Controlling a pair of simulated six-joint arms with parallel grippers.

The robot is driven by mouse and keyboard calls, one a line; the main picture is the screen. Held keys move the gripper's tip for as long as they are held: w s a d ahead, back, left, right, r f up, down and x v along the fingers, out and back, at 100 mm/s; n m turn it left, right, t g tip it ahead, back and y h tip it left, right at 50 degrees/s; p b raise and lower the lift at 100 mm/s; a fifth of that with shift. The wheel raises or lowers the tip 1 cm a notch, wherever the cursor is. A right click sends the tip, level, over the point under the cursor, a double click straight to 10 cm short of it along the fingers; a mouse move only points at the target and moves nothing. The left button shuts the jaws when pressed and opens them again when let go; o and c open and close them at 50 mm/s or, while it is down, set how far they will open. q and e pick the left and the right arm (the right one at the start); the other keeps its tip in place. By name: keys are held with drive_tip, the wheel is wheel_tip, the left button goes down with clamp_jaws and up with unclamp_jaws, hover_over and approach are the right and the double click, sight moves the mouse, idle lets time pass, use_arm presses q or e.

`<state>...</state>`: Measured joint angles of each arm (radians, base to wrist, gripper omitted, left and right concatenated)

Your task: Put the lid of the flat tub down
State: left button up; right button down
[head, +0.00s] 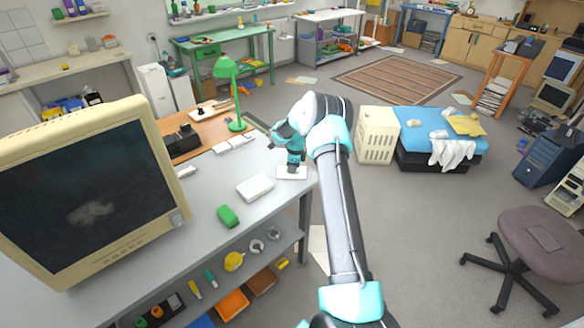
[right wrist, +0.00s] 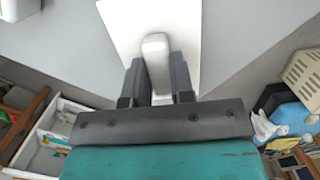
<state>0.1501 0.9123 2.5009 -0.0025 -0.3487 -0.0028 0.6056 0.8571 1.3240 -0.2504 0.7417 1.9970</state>
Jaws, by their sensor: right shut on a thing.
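My right gripper (head: 292,162) is shut on the knob of a white, flat, square lid (head: 292,174) near the right end of the grey table. In the right wrist view my gripper's fingers (right wrist: 157,85) close on both sides of the upright white knob (right wrist: 156,55), with the lid's plate (right wrist: 185,14) behind it. I cannot tell whether the lid touches the table. The white flat tub (head: 255,188) stands on the table to the left of the lid, apart from it. My left gripper is not in view.
A green block (head: 228,216) lies in front of the tub. A large cream monitor (head: 90,190) stands at the left of the table. Small white items (head: 232,143) and a green lamp (head: 228,70) are behind. The table's right edge is close to the lid.

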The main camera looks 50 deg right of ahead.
drive_tip(key=shift+f, duration=0.15)
drive_tip(key=c, duration=1)
unclamp_jaws()
drive_tip(key=r, duration=0.8)
drive_tip(key=s+d+r, duration=0.1)
drive_tip(key=r, duration=0.3)
drive_tip(key=shift+r, duration=0.15)
